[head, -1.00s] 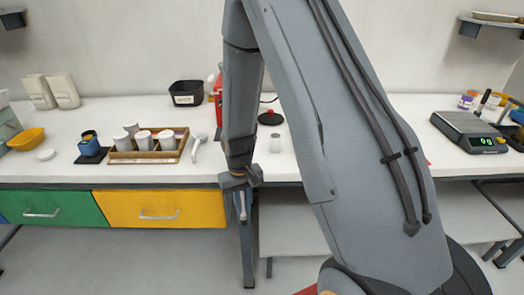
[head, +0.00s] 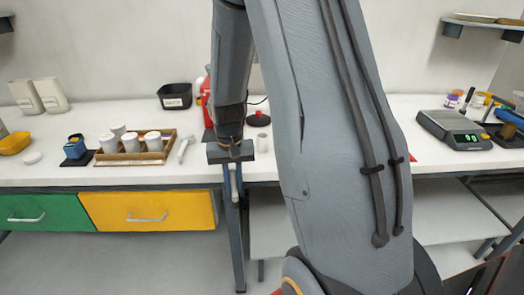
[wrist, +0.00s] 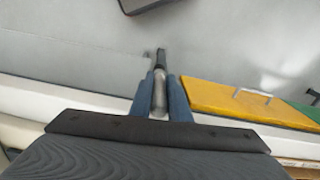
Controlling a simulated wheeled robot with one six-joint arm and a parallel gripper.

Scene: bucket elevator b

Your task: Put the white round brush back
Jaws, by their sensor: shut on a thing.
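My gripper (head: 234,182) hangs in front of the bench's front edge in the head view, pointing down. In the wrist view its two blue fingers (wrist: 160,98) are shut on a slim pale brush (wrist: 159,92) with a dark far end. I take this as the white round brush; its tip is small and its bristles are not clear. In the head view the brush (head: 235,190) shows only as a thin light piece below the gripper, clear of the bench. A white long-handled thing (head: 184,148) lies on the bench to the left.
A wooden tray (head: 135,158) holds several white cups. A black bin (head: 175,97) stands behind it. A small white cup (head: 262,142) and a dark red-topped thing (head: 258,119) are right of my gripper. A scale (head: 452,130) sits at right. Yellow drawer (head: 148,212) below.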

